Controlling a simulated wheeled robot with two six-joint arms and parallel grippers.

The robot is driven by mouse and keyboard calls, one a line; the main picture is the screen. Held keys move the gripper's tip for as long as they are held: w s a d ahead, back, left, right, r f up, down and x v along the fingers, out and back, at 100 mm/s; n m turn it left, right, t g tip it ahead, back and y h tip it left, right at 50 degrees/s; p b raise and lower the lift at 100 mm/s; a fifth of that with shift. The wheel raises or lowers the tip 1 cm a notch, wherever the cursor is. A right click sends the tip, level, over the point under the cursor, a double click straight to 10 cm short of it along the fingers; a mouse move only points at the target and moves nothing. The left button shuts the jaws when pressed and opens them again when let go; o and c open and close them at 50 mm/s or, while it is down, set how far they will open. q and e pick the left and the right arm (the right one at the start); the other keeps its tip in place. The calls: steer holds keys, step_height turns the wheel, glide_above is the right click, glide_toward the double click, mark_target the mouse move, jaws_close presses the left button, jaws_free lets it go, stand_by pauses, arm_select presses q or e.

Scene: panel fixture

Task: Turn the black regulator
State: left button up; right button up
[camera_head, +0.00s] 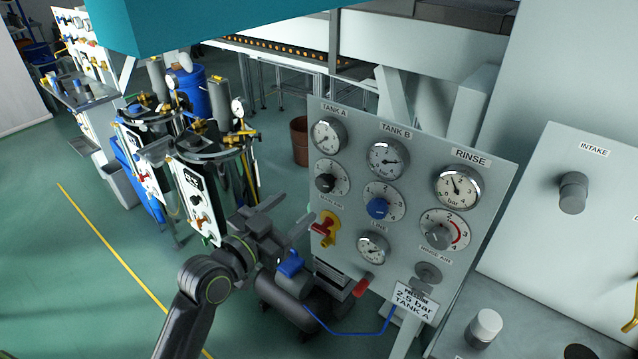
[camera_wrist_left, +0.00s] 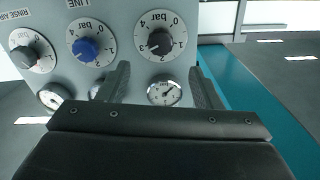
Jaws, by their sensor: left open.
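The black regulator (camera_head: 325,183) is a round knob on a white dial, below the TANK A gauge (camera_head: 328,134) at the panel's left edge. In the left wrist view, which is upside down, the black knob (camera_wrist_left: 158,42) shows just beyond the fingertips, roughly between them. My left gripper (camera_head: 290,213) stands to the left of the panel, apart from the knob. Its two fingers (camera_wrist_left: 159,70) are spread and empty. A blue regulator (camera_head: 378,208) and a grey regulator (camera_head: 439,236) sit to the right of the black one. My right gripper is not in view.
A yellow valve with a red handle (camera_head: 325,226) juts out below the black knob. A lower gauge (camera_head: 373,248), a red lever (camera_head: 363,286) and a sign reading 2.5 bar TANK A (camera_head: 414,302) are lower on the panel. Another panel (camera_head: 560,240) stands right.

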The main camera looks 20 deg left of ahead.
mark_target(321, 185)
arm_select(q)
steer(key=p+x, duration=0.1)
steer(key=x, duration=0.7)
steer(key=shift+w+p, duration=0.2)
steer(key=shift+p, duration=0.1)
steer(key=shift+w+d, duration=0.2)
steer(key=shift+w, duration=0.15)
steer(key=c, duration=1)
steer(key=shift+n, duration=0.3)
steer(key=shift+n+p, duration=0.75)
steer(key=shift+n, duration=0.45)
steer(key=shift+a+n+p, duration=0.1)
steer(key=shift+n+p, duration=0.7)
steer(key=shift+n, duration=1.1)
steer(key=shift+f, duration=0.1)
